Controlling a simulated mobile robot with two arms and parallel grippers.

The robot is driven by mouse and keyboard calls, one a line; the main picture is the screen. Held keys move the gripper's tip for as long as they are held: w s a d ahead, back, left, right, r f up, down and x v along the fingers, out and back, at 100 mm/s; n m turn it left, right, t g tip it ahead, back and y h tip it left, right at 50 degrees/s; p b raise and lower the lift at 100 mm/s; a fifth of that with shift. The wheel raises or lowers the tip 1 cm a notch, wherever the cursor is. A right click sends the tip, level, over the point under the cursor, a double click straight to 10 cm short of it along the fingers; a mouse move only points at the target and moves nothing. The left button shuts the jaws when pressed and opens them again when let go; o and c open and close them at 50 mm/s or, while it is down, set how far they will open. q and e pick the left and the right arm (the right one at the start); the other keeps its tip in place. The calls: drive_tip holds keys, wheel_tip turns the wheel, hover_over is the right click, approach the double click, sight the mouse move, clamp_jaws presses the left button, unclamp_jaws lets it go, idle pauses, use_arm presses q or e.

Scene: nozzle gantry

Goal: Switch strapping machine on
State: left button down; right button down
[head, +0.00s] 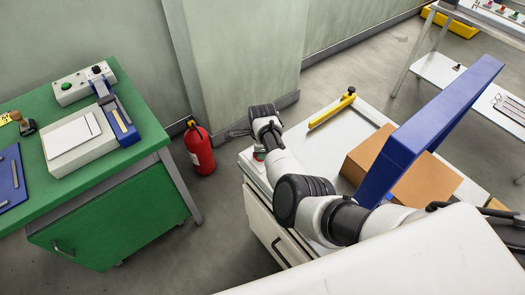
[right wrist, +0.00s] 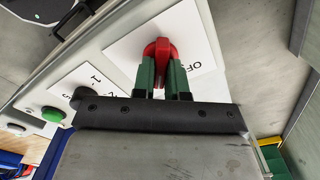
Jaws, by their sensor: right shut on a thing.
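The strapping machine is a white cabinet (head: 276,218) with a tall blue arch (head: 425,135) over its top. In the right wrist view a red switch knob (right wrist: 158,48) stands on a white label plate (right wrist: 200,38) with partly visible "OF" lettering. My right gripper (right wrist: 165,75) has its green fingers shut on the red knob, one on each side. The knob's lower part is hidden between the fingers. In the head view my right arm reaches to the cabinet's far left corner, and its wrist hides most of the knob. My left gripper is in neither view.
A green button (right wrist: 52,114) and another label plate (right wrist: 88,85) sit beside the knob. A cardboard box (head: 425,180) lies under the arch, near a yellow bar (head: 330,112). A red extinguisher (head: 199,150) stands between the cabinet and a green workbench (head: 120,190).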

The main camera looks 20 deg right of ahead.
drive_tip(key=c, duration=1.2)
unclamp_jaws()
drive_tip(key=shift+o, duration=0.2)
wheel_tip(320, 180, up, 9)
drive_tip(key=p, duration=0.8)
drive_tip(key=shift+f, duration=0.2)
drive_tip(key=shift+r+p, duration=0.3)
drive_tip(key=shift+r, duration=0.8)
